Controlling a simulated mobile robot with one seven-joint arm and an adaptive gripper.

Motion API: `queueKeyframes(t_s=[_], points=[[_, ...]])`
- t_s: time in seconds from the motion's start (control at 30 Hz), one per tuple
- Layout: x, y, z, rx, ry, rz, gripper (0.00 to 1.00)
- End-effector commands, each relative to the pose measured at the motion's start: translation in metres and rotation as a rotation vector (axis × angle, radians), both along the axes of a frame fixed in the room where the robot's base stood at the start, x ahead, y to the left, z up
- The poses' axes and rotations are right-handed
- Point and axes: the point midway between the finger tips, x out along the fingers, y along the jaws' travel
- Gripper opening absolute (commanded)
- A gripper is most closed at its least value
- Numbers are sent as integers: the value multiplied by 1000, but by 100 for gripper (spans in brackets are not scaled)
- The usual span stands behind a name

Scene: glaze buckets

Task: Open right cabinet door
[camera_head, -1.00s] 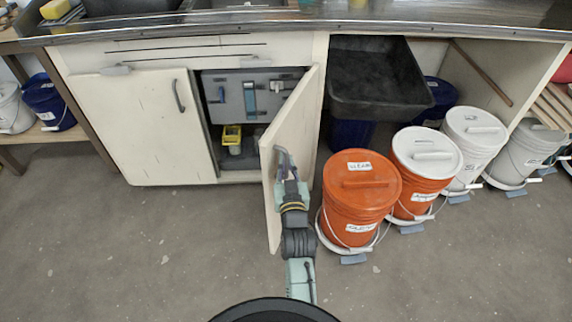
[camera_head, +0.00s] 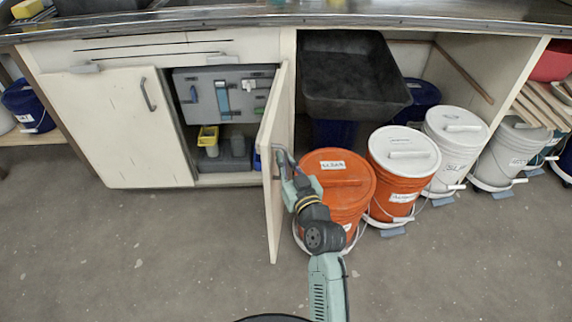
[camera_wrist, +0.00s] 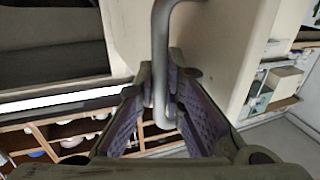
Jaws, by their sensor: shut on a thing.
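The right cabinet door (camera_head: 272,165) stands wide open, swung out toward me, its face nearly edge-on in the head view. My gripper (camera_head: 286,178) is at the door's outer face, on its handle. In the wrist view the grey bar handle (camera_wrist: 160,60) runs down between the two purple-lined fingers of my gripper (camera_wrist: 162,112), which are shut on it. The left cabinet door (camera_head: 115,130) is closed, with its own dark handle (camera_head: 148,95). Inside the open cabinet are a grey tool panel (camera_head: 225,95) and a yellow container (camera_head: 208,138).
An orange bucket (camera_head: 337,180) stands close to the right of the door and my arm. A second orange bucket with a white lid (camera_head: 402,160) and a white bucket (camera_head: 455,135) stand further right. A black sink basin (camera_head: 355,75) hangs above. The floor in front is clear.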

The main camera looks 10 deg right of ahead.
Motion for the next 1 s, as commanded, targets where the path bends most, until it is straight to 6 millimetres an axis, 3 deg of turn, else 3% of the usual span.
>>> queueKeyframes(t_s=[0.47,0.5,0.77,1.0], points=[[0,1,-2,1,5,9,0],[0,1,-2,1,5,9,12],[0,0,-1,0,3,7,29],[0,0,-1,0,2,6,30]])
